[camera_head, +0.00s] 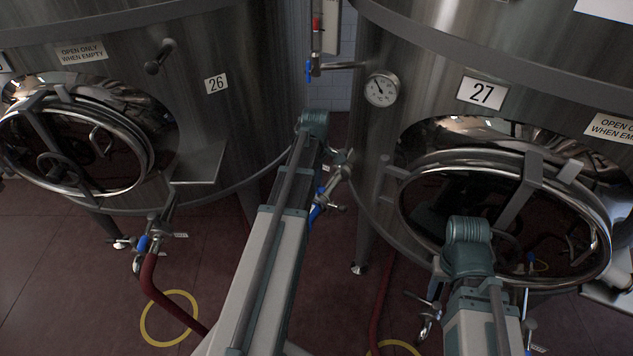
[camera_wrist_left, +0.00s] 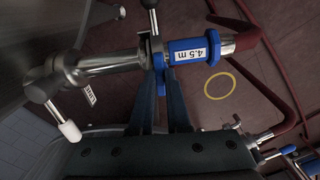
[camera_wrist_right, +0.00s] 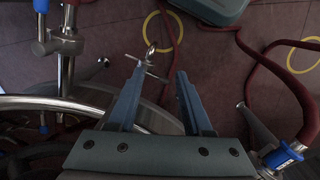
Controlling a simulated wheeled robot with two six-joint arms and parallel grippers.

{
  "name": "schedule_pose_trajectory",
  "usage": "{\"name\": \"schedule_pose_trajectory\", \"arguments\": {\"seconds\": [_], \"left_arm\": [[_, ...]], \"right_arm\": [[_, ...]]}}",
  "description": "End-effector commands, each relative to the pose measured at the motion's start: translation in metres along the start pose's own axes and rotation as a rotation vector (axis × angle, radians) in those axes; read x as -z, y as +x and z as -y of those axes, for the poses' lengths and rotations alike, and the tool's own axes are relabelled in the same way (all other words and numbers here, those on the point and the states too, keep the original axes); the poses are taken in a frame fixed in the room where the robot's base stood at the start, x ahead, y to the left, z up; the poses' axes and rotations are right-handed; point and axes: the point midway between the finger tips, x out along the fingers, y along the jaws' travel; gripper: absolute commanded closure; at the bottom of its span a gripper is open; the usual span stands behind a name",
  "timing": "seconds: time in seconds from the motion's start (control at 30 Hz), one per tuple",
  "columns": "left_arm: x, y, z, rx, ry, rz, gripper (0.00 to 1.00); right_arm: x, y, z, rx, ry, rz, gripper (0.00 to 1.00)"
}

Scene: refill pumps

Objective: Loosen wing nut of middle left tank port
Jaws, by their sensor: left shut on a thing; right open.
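The middle left port (camera_head: 335,185) sticks out low between tanks 26 and 27 in the head view, partly behind my left arm. The left wrist view shows its metal pipe (camera_wrist_left: 105,62), a clamp (camera_wrist_left: 158,48) with a stem and small silver crosspiece (camera_wrist_left: 150,4), and a blue sleeve (camera_wrist_left: 195,50) labelled 4.5 m on a red hose. My left gripper (camera_wrist_left: 161,72) is shut on a part at the clamp, beside the sleeve. The fingers partly hide that part, so I cannot tell if it is the wing nut. My right gripper (camera_wrist_right: 160,75) is open and empty, away from this port.
Tank 26 (camera_head: 235,120) and tank 27 (camera_head: 430,85) stand either side, with round hatches. A gauge (camera_head: 381,89) is on tank 27. Another port (camera_head: 150,240) with a red hose hangs below tank 26. Yellow rings (camera_head: 169,318) mark the red floor.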

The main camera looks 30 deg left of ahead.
Motion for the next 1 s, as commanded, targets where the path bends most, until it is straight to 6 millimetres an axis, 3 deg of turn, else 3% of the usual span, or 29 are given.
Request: {"name": "schedule_pose_trajectory", "arguments": {"seconds": [0.73, 0.77, 0.9, 1.0], "left_arm": [[0.0002, 0.0000, 0.0000, -0.001, -0.073, 0.000, 1.00], [0.0002, 0.0000, 0.0000, -0.001, -0.073, 0.000, 0.80], [0.0001, 0.0000, 0.0001, -0.001, -0.073, 0.000, 0.55], [0.0001, 0.0000, 0.0001, -0.001, -0.072, 0.000, 0.55]], "right_arm": [[0.0000, 0.0000, 0.0000, 0.000, 0.000, 0.000, 0.50], [0.0000, 0.0000, 0.0000, 0.000, 0.000, 0.000, 0.50], [0.0000, 0.0000, 0.0000, 0.000, 0.000, 0.000, 0.50], [0.0000, 0.0000, 0.0000, 0.000, 0.000, 0.000, 0.50]]}}
